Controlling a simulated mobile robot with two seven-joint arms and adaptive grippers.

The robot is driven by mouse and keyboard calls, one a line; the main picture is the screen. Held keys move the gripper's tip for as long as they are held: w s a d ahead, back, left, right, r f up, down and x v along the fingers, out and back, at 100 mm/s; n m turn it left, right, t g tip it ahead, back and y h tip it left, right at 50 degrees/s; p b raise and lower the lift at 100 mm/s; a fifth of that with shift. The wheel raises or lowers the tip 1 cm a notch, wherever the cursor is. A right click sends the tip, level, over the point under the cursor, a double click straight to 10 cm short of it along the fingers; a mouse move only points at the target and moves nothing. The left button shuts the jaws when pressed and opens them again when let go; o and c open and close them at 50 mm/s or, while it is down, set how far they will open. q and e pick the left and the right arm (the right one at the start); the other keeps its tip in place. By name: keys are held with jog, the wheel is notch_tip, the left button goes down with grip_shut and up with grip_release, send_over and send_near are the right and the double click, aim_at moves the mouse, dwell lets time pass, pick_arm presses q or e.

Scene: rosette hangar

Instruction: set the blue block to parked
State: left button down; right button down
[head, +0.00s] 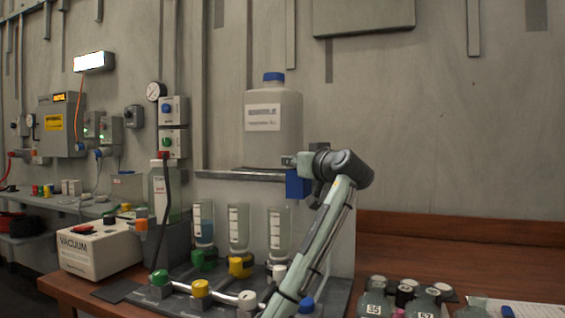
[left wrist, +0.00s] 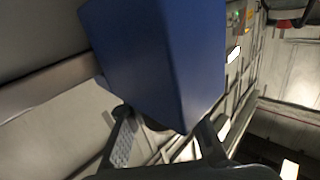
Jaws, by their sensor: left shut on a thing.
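My right gripper is in neither view.
The jug (head: 273,130) with a blue cap stands on the shelf (head: 225,174). Below are upturned bottles (head: 238,230) and a row of coloured knobs (head: 200,289). Several lidded jars (head: 375,300) stand at the lower right. A white vacuum box (head: 98,250) stands at left.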

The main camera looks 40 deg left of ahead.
pick_arm(q)
jog(key=w+d, duration=0.1)
jog(key=d, duration=0.5)
jog(key=shift+w+d, duration=0.3)
jog(key=shift+d, duration=0.1)
jog(key=shift+f, duration=0.1)
jog(key=c, duration=1.3)
grip_release()
jog(key=shift+d, duration=0.2)
jog(key=v, duration=1.2)
jog(key=shift+a, duration=0.1)
